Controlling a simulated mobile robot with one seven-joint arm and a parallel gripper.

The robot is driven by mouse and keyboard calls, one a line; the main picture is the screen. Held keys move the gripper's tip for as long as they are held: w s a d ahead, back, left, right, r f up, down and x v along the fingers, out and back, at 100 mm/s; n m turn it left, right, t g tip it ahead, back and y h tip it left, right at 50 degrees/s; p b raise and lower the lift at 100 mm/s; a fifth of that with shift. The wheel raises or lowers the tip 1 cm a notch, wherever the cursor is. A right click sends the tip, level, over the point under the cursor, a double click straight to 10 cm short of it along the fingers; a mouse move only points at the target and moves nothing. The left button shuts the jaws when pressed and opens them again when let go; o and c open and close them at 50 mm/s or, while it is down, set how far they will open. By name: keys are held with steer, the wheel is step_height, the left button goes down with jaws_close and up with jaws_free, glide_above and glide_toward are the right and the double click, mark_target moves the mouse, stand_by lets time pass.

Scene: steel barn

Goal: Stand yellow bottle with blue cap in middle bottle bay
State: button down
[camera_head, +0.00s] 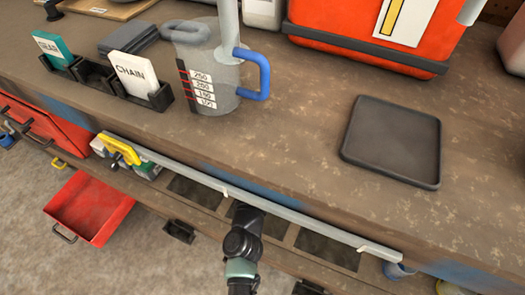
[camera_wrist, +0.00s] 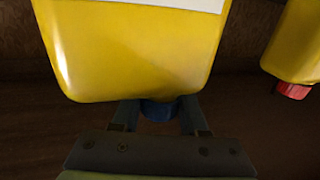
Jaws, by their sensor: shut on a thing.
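In the wrist view a yellow bottle (camera_wrist: 135,55) with a white label fills the upper middle. Its dark blue cap (camera_wrist: 158,111) lies between the fingers of my gripper (camera_wrist: 160,117), which is shut on it. In the head view my arm reaches up to the shelf below the worktop, at a dark square bay (camera_head: 237,211) in a row of bays. The gripper's fingertips and the yellow bottle are hidden there by the grey rail and worktop edge. I cannot tell whether the bottle's base touches anything.
Another yellow bottle (camera_wrist: 297,45) with a red cap is to the right in the wrist view. A grey rail (camera_head: 290,222) runs above the bays. A yellow-handled item (camera_head: 119,149) sits at its left end. A jug (camera_head: 210,75) and black tray (camera_head: 393,142) stand on the worktop.

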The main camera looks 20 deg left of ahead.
steer(key=shift+r, duration=0.15)
steer(key=c, duration=0.8)
jaws_free()
steer(key=shift+f, duration=0.25)
steer(key=o, duration=0.4)
steer(key=shift+c, duration=0.2)
steer(key=shift+s+d+r, duration=0.1)
steer(key=shift+s, duration=0.3)
steer(key=p+v, duration=0.1)
steer(key=v, duration=1)
steer(key=shift+s+d, duration=0.1)
steer(key=shift+s, duration=0.05)
